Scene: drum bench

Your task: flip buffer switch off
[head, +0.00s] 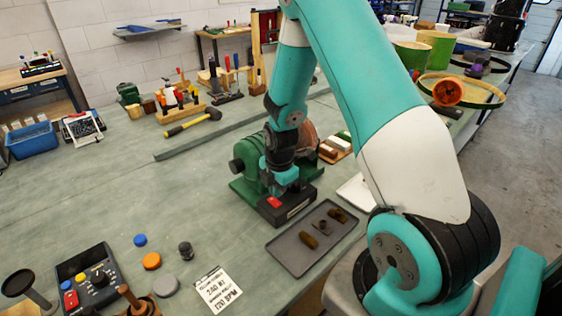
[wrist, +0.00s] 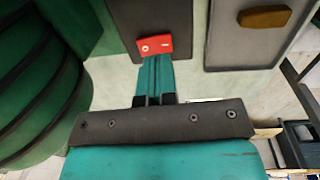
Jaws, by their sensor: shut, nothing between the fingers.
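The buffer (head: 250,165) is a green bench machine in the middle of the bench in the head view. A dark switch box (head: 290,206) stands at its front, with a red rocker switch (head: 274,202) on it. In the wrist view the red switch (wrist: 155,45) shows white O and bar marks. My gripper (wrist: 154,62) is shut and empty, with its fingertips at the near edge of the switch. I cannot tell whether they touch it. In the head view my gripper (head: 286,186) is just above the switch box.
A grey tray (head: 290,262) with brown pieces lies right of the switch box. A printed card (head: 218,290), coloured discs (head: 152,261) and a dark control box (head: 88,278) lie at the front left. A yellow-handled hammer (head: 192,124) lies farther back. The bench's left middle is clear.

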